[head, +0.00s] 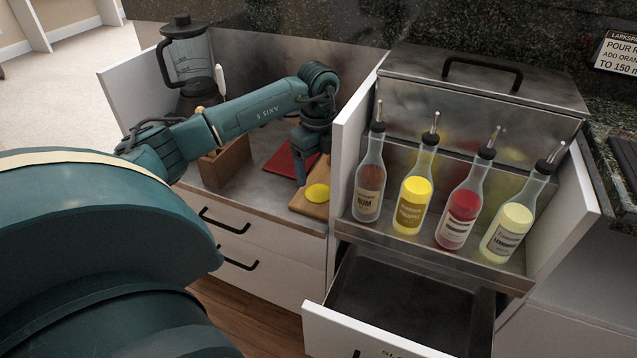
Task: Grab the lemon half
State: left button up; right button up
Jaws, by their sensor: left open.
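The lemon half (317,193) is a small bright yellow disc with its cut face up. It lies on a wooden cutting board (304,208) near the front edge of the left counter. My left gripper (306,172) points down just behind and above the lemon half, slightly to its left in the picture. Its jaws are open and hold nothing visible. The arm hides part of the board and counter. Whether a finger touches the lemon half or the board I cannot tell. My right gripper is not in view.
A red board (283,163) and a wooden block (228,163) lie left of the gripper, with a blender (187,62) behind. A white partition (347,135) stands close on the right. Beyond it are several bottles (413,190) with pourers, above an open drawer (405,300).

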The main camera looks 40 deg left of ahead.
aim_at(318, 186)
pick_arm(q)
notch_tip(318, 186, down, 6)
jog(key=shift+r+b, duration=0.25)
jog(key=shift+b, duration=0.35)
jog(key=shift+r, duration=0.1)
jog(key=c, duration=1)
